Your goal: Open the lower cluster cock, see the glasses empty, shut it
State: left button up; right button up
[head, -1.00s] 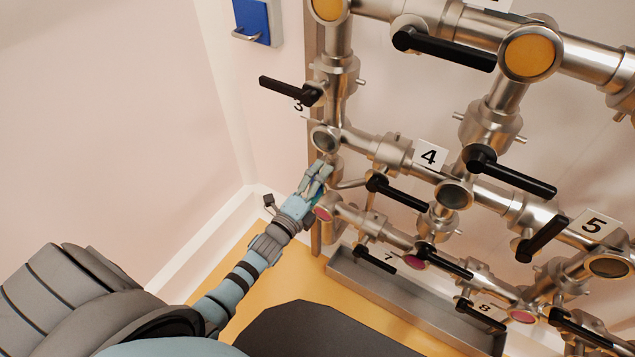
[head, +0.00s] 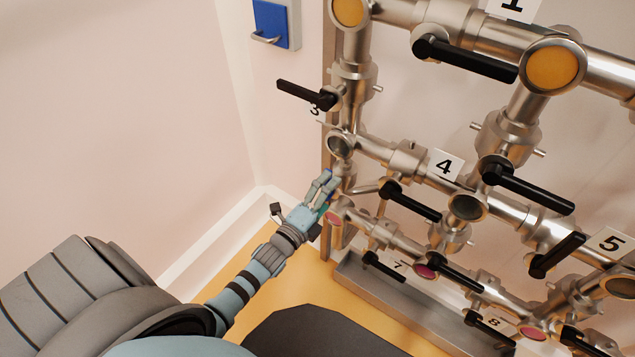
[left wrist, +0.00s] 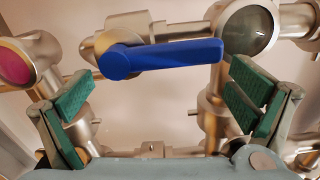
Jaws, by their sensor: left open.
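A cock with a blue handle (left wrist: 165,56) fills the upper middle of the left wrist view. The handle lies roughly along its short pipe, between a pink glass (left wrist: 15,66) and a grey glass (left wrist: 250,31). My left gripper (left wrist: 163,95) is open, its green-padded fingers apart on either side below the handle, not closed on it. In the head view my left gripper (head: 324,187) is at the left end of the pipework and mostly hides this cock. Lower glasses (head: 425,271) and (head: 533,334) are pink; middle glasses (head: 340,146) and (head: 467,207) look grey. My right gripper is out of view.
Upper glasses (head: 552,67) are orange. Black-handled cocks (head: 410,202) crowd the pipework right of my left gripper. A metal tray (head: 375,295) runs along the floor below. A blue wall box (head: 270,24) hangs upper left. The floor and wall left of the pipes are clear.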

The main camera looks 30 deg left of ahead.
pick_arm(q)
jog(key=s, duration=1)
jog(key=shift+a, duration=0.3)
